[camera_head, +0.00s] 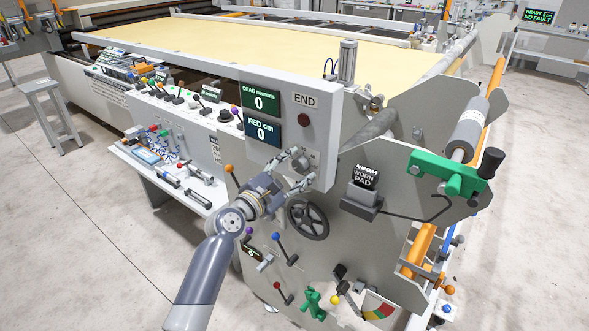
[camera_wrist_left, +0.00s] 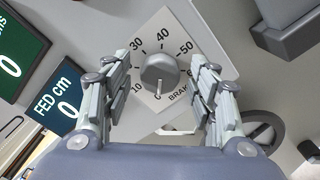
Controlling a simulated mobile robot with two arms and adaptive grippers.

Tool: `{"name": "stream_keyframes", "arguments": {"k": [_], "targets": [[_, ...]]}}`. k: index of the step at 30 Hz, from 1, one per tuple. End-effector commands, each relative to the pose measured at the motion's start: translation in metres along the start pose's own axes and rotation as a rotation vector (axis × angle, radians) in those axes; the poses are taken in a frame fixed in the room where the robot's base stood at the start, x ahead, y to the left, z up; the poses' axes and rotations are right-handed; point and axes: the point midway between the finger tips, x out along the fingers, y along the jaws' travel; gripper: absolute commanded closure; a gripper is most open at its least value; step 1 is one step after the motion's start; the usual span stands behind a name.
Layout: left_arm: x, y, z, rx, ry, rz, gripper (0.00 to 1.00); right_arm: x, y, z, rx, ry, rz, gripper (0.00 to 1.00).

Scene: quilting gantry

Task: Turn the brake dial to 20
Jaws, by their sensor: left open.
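The brake dial (camera_wrist_left: 160,72) is a grey round knob on a white scale plate marked BRAKE, with numbers running from 0 upward. Its pale pointer sits at the 0 end of the scale. The 20 mark is hidden behind a finger. My left gripper (camera_wrist_left: 163,80) is open, with one finger on each side of the dial in the wrist view. Gaps show between the fingers and the knob; I cannot tell how far in front of it they are. In the head view the left gripper (camera_head: 299,171) is at the panel, partly covering the dial (camera_head: 303,160).
The DRAG newtons display (camera_head: 260,101) and the FED cm display (camera_head: 262,132) both read 0. A dark red button (camera_head: 303,120) is above the dial. A black handwheel (camera_head: 308,221) is just below the gripper. A WORN PAD box (camera_head: 364,181) stands to the right.

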Motion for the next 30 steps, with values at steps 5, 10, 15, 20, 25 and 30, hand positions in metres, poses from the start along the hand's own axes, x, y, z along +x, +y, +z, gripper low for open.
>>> {"name": "stream_keyframes", "arguments": {"k": [5, 10, 15, 20, 25, 30], "targets": [[0.0, 0.0, 0.0, 0.0, 0.0, 0.0, 0.64, 0.0, -0.002, -0.001, 0.001, 0.001, -0.002, 1.0], [0.0, 0.0, 0.0, 0.0, 0.0, 0.0, 0.9, 0.0, -0.001, -0.001, 0.001, 0.0, -0.002, 1.0], [0.0, 0.0, 0.0, 0.004, 0.0, 0.0, 0.9, 0.0, 0.0, 0.0, 0.0, 0.0, 0.0, 1.0], [0.0, -0.001, -0.001, 0.036, 0.001, 0.0, 0.9, 0.002, 0.003, 0.001, -0.002, -0.001, 0.003, 1.0], [0.0, -0.001, -0.001, 0.12, 0.001, -0.001, 0.9, 0.005, 0.004, 0.002, -0.003, -0.002, 0.005, 1.0], [-0.001, -0.002, -0.002, 0.254, 0.001, -0.001, 0.9, 0.011, 0.004, 0.002, -0.003, -0.002, 0.005, 1.0]]}}
